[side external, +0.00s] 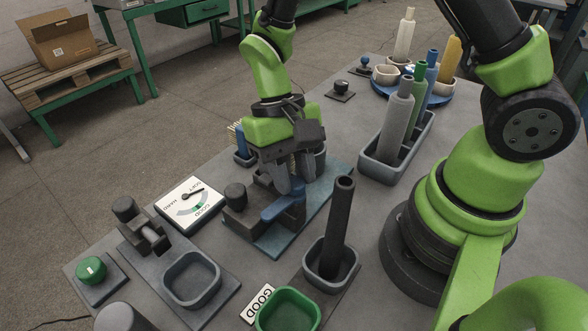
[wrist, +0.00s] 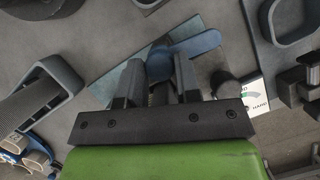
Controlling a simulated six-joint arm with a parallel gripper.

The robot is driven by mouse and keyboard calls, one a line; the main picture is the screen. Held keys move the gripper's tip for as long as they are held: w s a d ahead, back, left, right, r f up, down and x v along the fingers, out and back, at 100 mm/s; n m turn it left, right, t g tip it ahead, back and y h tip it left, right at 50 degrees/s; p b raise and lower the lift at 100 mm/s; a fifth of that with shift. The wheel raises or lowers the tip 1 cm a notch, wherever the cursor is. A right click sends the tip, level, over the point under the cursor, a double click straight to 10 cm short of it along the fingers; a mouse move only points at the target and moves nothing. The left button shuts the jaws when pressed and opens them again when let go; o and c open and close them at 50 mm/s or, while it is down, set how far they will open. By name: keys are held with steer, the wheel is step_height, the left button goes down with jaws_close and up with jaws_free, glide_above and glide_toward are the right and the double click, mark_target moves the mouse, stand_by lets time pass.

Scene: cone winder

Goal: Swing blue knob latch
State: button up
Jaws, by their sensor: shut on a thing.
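The blue latch (side external: 283,206) is a flat rounded arm on the fixture, which stands on a blue-grey base plate (side external: 285,240). In the wrist view the arm (wrist: 200,43) points up and right from a round blue knob (wrist: 159,62). My gripper (side external: 290,186) reaches down over the fixture from behind. In the wrist view its two fingers (wrist: 158,76) stand on either side of the knob and are shut on it. The fingers and the gripper body hide part of the knob and fixture in the side view.
A dark tube stands in a grey cup (side external: 331,278) right of the fixture. A SOFT/GOOD/HARD dial (side external: 190,204) lies to its left. A grey tray (side external: 398,150) of upright cones stands behind right. A green bowl (side external: 288,312) and an empty grey bin (side external: 191,280) are in front.

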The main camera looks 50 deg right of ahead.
steer(key=shift+a+n+h, duration=0.1)
steer(key=shift+n+h, duration=0.2)
steer(key=shift+n, duration=0.3)
steer(key=o, duration=0.9)
steer(key=v, duration=1)
steer(key=shift+w, duration=0.15)
